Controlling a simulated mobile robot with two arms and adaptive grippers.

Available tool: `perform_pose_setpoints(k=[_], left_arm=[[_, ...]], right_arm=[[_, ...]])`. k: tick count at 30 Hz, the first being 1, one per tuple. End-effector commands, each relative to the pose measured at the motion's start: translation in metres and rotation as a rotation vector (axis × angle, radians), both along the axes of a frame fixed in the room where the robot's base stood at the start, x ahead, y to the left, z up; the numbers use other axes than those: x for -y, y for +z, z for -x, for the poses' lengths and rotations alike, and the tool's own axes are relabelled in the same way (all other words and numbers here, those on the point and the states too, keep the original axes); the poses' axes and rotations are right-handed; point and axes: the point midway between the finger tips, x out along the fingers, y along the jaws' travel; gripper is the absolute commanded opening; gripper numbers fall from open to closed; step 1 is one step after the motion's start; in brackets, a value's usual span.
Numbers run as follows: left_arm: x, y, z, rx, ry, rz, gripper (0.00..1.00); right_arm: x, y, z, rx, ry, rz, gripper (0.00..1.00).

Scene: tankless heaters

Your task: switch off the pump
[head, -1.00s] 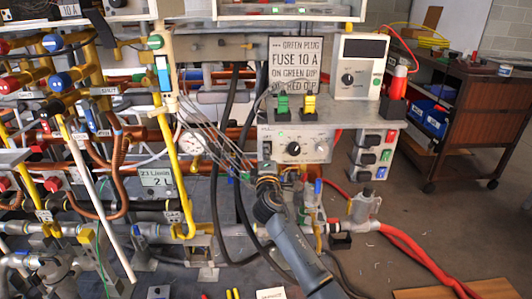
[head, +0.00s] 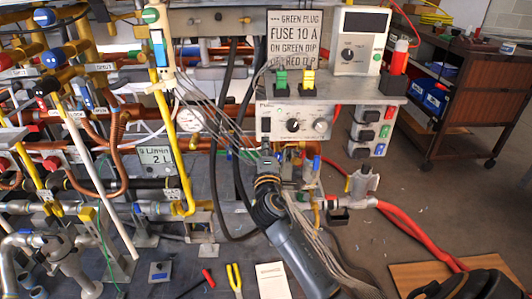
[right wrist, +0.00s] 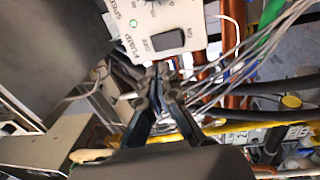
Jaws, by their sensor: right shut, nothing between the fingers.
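The pump control box (head: 291,123) is a pale panel with knobs, under the grey shelf in the head view. The right wrist view shows its panel (right wrist: 178,14) close up, with the words PUMP and SPEED, a lit green lamp (right wrist: 133,23) and a black rocker switch (right wrist: 165,40). Which way the rocker is tipped I cannot tell. My right gripper (head: 265,156) is just below the box's left end. In the right wrist view its dark fingertips (right wrist: 159,72) are together and empty, close below the panel edge; contact cannot be made out. My left gripper is out of view.
Grey cables (head: 205,105) hang just left of the right gripper. Pipes and valves crowd the left. Green (head: 281,80) and yellow (head: 308,79) plugs stand on the shelf above the box. Pliers (head: 235,280) and a paper (head: 272,279) lie below. Floor at the right is mostly open.

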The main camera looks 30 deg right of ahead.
Motion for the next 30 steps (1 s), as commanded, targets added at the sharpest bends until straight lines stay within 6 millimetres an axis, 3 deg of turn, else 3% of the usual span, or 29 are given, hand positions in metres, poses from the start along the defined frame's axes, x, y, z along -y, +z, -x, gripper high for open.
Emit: perform_pose_setpoints(k=[3, 9, 26, 29, 30], left_arm=[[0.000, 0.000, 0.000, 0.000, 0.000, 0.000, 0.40], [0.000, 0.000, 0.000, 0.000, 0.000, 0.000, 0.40], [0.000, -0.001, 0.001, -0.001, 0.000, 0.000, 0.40], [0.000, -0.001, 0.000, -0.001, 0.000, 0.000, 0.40], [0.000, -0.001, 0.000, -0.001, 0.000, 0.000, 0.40]], right_arm=[[-0.011, -0.003, 0.017, 0.000, 0.001, -0.001, 0.00], [-0.018, -0.004, 0.030, -0.001, 0.000, -0.001, 0.00], [-0.019, -0.004, 0.030, 0.000, 0.000, 0.000, 0.00], [-0.020, -0.019, 0.030, -0.020, 0.009, -0.029, 0.00], [-0.022, -0.032, 0.030, -0.039, 0.016, -0.056, 0.00]])
